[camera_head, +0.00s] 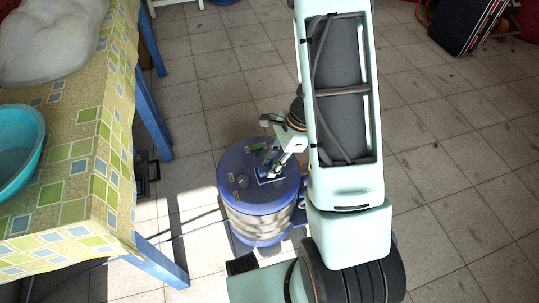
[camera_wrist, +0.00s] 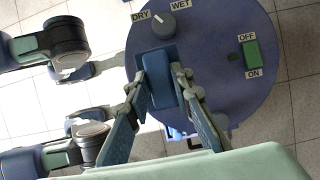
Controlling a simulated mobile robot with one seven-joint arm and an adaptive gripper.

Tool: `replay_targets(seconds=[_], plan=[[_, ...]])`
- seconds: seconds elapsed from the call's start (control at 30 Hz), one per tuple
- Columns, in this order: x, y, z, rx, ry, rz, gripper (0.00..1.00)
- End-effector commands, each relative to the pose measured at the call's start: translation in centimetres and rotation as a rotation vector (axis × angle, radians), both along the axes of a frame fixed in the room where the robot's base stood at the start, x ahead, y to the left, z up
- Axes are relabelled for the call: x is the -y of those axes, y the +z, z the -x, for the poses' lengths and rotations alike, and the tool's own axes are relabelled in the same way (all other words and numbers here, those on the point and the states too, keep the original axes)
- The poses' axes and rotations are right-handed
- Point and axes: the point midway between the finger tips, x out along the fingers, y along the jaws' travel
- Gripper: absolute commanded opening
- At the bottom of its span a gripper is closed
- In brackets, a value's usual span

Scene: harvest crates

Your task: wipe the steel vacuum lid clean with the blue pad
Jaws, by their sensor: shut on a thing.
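The vacuum (camera_head: 258,222) stands upright on the floor in the middle of the head view. Its round lid (camera_head: 232,168) looks blue-purple rather than bare steel. In the wrist view the lid (camera_wrist: 222,85) carries a grey dial (camera_wrist: 160,27) between DRY and WET labels, and a green switch (camera_wrist: 251,54) between OFF and ON. My gripper (camera_wrist: 160,92) is shut on the blue pad (camera_wrist: 157,68) over the lid, just below the dial. The pad appears to lie at the lid's surface; firm contact cannot be told. In the head view my gripper (camera_head: 272,172) partly covers the lid.
A table with a patterned cloth (camera_head: 70,150) and blue legs (camera_head: 152,100) stands at the left, bearing a turquoise basin (camera_head: 12,150) and a white translucent bundle (camera_head: 45,40). A dark case (camera_head: 465,22) is at the top right.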

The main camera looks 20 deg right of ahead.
Motion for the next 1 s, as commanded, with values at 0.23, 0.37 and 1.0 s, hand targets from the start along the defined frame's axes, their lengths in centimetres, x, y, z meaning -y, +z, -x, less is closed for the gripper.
replay_targets(seconds=[0.23, 0.37, 1.0], plan=[[0.4, 2.5, -0.1, 0.001, 0.003, 0.0, 0.0], [0.5, 2.8, -0.1, 0.001, 0.004, 0.0, 0.0], [1.1, 2.8, -0.1, -0.001, -0.009, 0.001, 0.0]])
